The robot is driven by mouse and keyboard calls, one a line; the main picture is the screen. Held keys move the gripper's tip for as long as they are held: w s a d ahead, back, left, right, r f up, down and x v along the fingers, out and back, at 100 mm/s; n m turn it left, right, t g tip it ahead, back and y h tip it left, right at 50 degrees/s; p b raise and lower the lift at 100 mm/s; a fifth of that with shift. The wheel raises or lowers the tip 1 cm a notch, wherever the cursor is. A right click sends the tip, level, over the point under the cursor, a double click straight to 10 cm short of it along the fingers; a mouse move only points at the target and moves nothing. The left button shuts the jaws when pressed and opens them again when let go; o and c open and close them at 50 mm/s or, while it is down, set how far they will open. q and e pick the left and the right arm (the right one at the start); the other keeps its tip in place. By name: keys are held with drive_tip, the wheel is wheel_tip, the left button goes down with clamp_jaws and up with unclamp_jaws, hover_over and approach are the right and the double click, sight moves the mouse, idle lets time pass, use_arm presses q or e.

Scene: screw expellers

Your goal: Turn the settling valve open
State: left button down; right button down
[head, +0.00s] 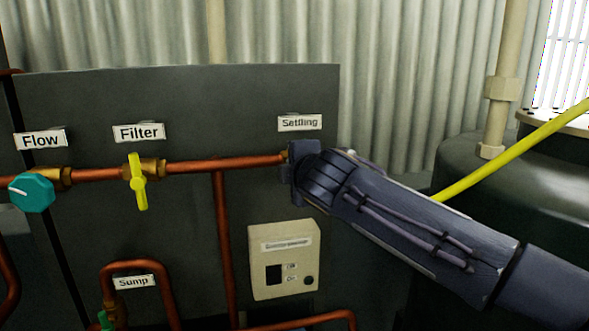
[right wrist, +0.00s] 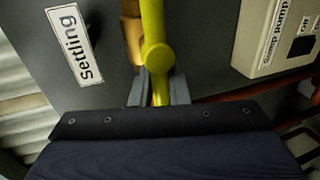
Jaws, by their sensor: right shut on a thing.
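The settling valve's yellow handle (right wrist: 157,55) shows in the right wrist view, beside the "Settling" label (right wrist: 75,46). Its brass body (right wrist: 132,32) is partly behind the handle. My right gripper (right wrist: 159,90) is shut on the yellow handle, with a grey finger on each side of its lower part. In the head view my right gripper (head: 296,172) is at the end of the copper pipe, just below the "Settling" label (head: 300,122), and hides the valve. My left gripper is not in view.
The yellow filter valve (head: 138,182) and teal flow knob (head: 32,192) sit further left on the same copper pipe (head: 225,165). A beige switch box (head: 285,262) is below the gripper. A dark tank (head: 510,190) and a yellow pipe (head: 515,148) are at right.

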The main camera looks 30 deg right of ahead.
drive_tip(key=shift+f, duration=0.1)
idle(0.4)
drive_tip(key=c, duration=1.5)
unclamp_jaws()
drive_tip(key=v, duration=0.7)
drive_tip(key=shift+s+a, duration=0.15)
drive_tip(key=shift+s, duration=0.2)
